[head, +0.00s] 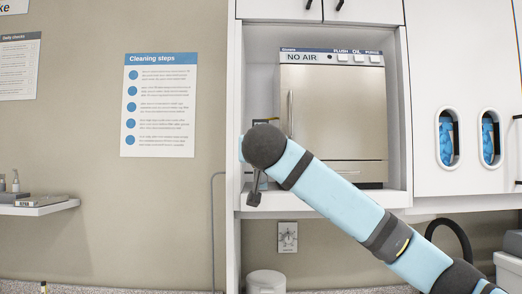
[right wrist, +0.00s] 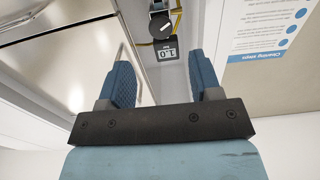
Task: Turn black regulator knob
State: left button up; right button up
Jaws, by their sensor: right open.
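The black regulator knob (right wrist: 159,25), with a pale pointer line across it, shows at the top of the right wrist view. A small dark display (right wrist: 167,52) with light digits, seemingly 1.0, is just below it in that picture. My right gripper (right wrist: 159,68) is open and empty. Its two blue fingers are spread apart, with the knob lying beyond the tips, roughly in line with the gap and not touched. In the head view my right arm's dark joint covers that spot, so the knob is hidden there. My left gripper is not in view.
A steel-fronted autoclave (head: 333,115) labelled NO AIR stands in a white cabinet bay (head: 396,120), right of the regulator. A poster (head: 158,105) hangs on the wall at left. A shelf (head: 40,207) juts out at far left. A white bin (head: 266,281) stands below the bay.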

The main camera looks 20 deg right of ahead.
jog(key=p+x, duration=0.1)
jog(key=x, duration=0.7)
jog(key=shift+c, duration=0.2)
jog(key=c, duration=0.9)
